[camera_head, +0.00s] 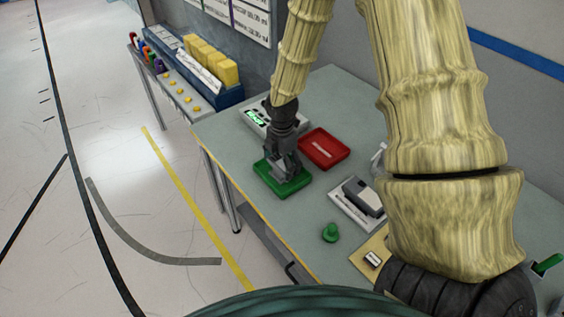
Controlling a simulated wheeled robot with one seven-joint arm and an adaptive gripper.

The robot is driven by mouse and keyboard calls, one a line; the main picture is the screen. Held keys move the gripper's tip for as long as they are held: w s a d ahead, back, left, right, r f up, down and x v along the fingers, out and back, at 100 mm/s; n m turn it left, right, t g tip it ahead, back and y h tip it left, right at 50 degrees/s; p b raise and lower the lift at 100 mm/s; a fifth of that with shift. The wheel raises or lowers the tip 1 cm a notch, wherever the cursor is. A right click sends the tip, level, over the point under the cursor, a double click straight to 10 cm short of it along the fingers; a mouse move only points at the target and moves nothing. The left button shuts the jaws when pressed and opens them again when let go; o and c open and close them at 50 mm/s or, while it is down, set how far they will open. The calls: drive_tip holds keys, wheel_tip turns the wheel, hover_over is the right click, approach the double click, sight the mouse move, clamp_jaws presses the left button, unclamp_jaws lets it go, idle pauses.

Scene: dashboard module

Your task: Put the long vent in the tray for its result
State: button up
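My gripper (287,174) points down over the green tray (268,185) on the table, its fingertips at or just above the tray floor. Whether its fingers are open or shut is too small to tell. I cannot make out the long vent for certain; the gripper covers part of the green tray, and anything between the fingers is hidden. A red tray (311,157) with a pale strip in its middle lies to the right of the green one. A device with a lit green display (256,117) stands behind the gripper, partly covered by it.
A white base with a grey and black device (358,202), a green knob-like piece (330,233) and a tan plate (367,262) lie nearer on the table. My arm hides much of the right side. A side shelf holds a blue rack (226,98) with yellow blocks.

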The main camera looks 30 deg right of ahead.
sight(282, 163)
drive_tip(key=shift+o, duration=1.2)
drive_tip(key=shift+r, duration=0.25)
wheel_tip(282, 163, up, 12)
drive_tip(key=b, duration=0.3)
drive_tip(key=shift+f, duration=0.1)
